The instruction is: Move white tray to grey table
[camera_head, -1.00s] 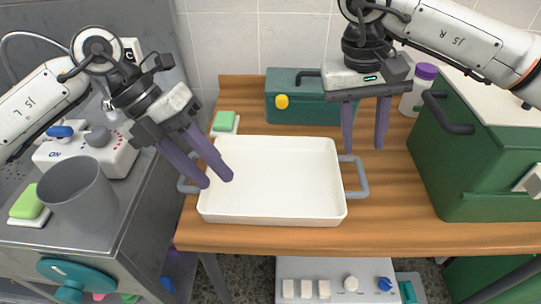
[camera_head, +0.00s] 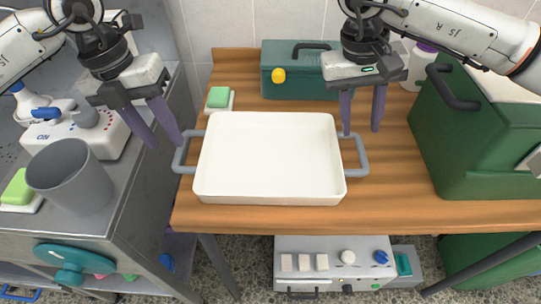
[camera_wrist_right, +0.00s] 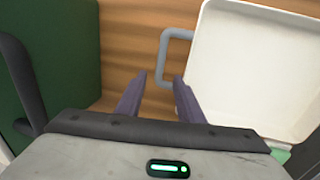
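The white tray (camera_head: 270,160) lies flat on the wooden table, with a grey handle on its left (camera_head: 184,153) and right (camera_head: 357,155) sides. My left gripper (camera_head: 166,142) is open and empty, just left of the tray's left handle. My right gripper (camera_head: 361,131) is open and empty above the right handle, near the tray's back right corner. The right wrist view shows the right gripper's fingers (camera_wrist_right: 160,92) apart, with the tray (camera_wrist_right: 255,65) and its grey handle (camera_wrist_right: 165,50) beyond them. The grey table (camera_head: 115,190) stands at the left.
On the grey table are a grey cup (camera_head: 70,180), a white device (camera_head: 75,130) and a green sponge (camera_head: 18,188). A teal toolbox (camera_head: 300,85) and another sponge (camera_head: 218,98) stand behind the tray. A green box (camera_head: 470,150) is at the right.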

